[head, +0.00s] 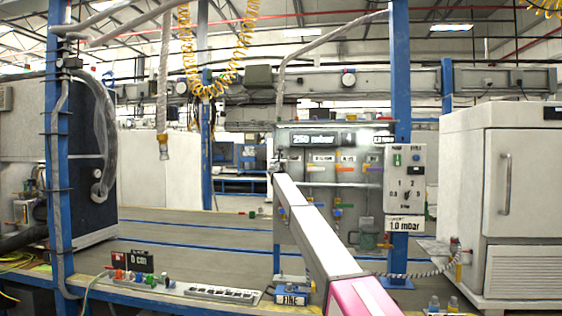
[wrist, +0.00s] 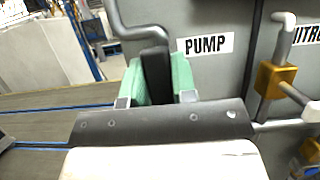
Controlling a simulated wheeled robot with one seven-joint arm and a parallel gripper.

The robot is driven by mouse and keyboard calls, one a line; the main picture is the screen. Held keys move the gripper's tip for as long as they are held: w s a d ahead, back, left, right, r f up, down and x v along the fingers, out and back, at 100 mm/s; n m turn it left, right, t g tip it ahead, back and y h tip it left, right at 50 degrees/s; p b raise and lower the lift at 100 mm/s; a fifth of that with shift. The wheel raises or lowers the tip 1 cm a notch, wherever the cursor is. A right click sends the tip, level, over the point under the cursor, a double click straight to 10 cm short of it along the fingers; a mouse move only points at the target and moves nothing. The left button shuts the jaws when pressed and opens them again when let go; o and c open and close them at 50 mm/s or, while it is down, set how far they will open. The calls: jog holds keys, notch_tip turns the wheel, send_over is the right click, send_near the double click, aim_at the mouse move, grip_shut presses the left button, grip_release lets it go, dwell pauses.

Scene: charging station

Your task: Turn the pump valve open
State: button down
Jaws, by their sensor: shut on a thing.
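The pump valve shows in the wrist view as a dark upright handle (wrist: 155,68) below a bent grey pipe, left of the PUMP label (wrist: 205,44). My gripper (wrist: 158,82) is shut on this handle, with a green finger on each side of it. The lower part of the handle is hidden by my gripper's body. In the head view, my arm reaches to the left edge of the grey panel (head: 345,213), and the gripper (head: 277,166) is too small there to make out its fingers.
The panel carries a 250 mbar display (head: 313,141) and several coloured valves. A control box (head: 405,178) and a 1.0 mbar display (head: 404,225) are right of it. In the wrist view, a brass fitting (wrist: 275,78) sits on piping at the right. The bench left of the panel is mostly clear.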

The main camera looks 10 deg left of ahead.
jog(key=c, duration=0.9)
grip_release()
jog(key=v, duration=1.1)
jog(key=shift+w, duration=0.1)
jog(key=shift+f, duration=0.1)
